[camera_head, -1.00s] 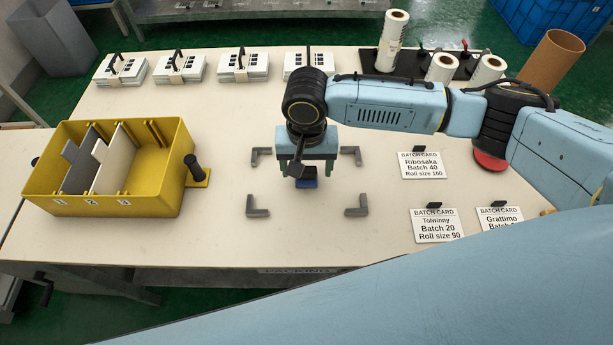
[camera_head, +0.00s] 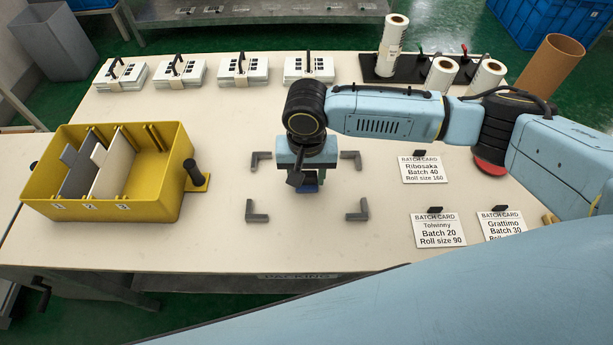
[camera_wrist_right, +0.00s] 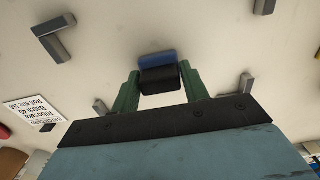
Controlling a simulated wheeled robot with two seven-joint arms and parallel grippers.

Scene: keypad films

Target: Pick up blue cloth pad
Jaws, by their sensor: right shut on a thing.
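The blue cloth pad (camera_wrist_right: 158,58) has a black grip (camera_wrist_right: 160,80) and sits between the corner brackets on the table. In the head view only a bit of its blue (camera_head: 312,188) shows under my right gripper (camera_head: 306,184). In the right wrist view the green fingers of my right gripper (camera_wrist_right: 160,84) are on both sides of the black grip, shut on it. The pad appears at table level; whether it touches the table I cannot tell. My left gripper is not in view.
Grey corner brackets (camera_head: 257,218) surround the pad. A yellow divided box (camera_head: 150,205) stands left. Batch cards (camera_head: 423,170) lie right. Bundled white stacks (camera_head: 243,72) line the back, with white rolls (camera_head: 392,45) and a brown tube (camera_head: 550,70) at back right. The front middle table is clear.

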